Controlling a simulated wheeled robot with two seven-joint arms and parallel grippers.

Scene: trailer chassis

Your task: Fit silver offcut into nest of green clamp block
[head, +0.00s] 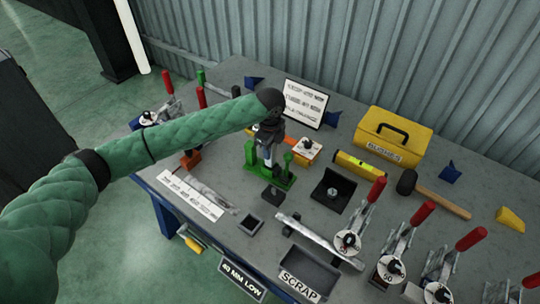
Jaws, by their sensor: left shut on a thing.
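The green clamp block (284,182) stands on the workbench near the middle, with upright green posts on its base. My left gripper (267,158) reaches in from the left and points down directly over this block. It is shut on a small piece, which I take to be the silver offcut; the fingers mostly hide it. The nest is also hidden behind the gripper, so I cannot tell whether the piece touches it. My right gripper is out of view.
Toggle clamps with red handles (376,190) line the right front. A scrap tray (310,270), a silver bar (318,240) and a black block (333,190) lie in front. A yellow toolbox (393,137), a level (360,164) and a mallet (440,195) lie right. A sign (305,102) stands behind.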

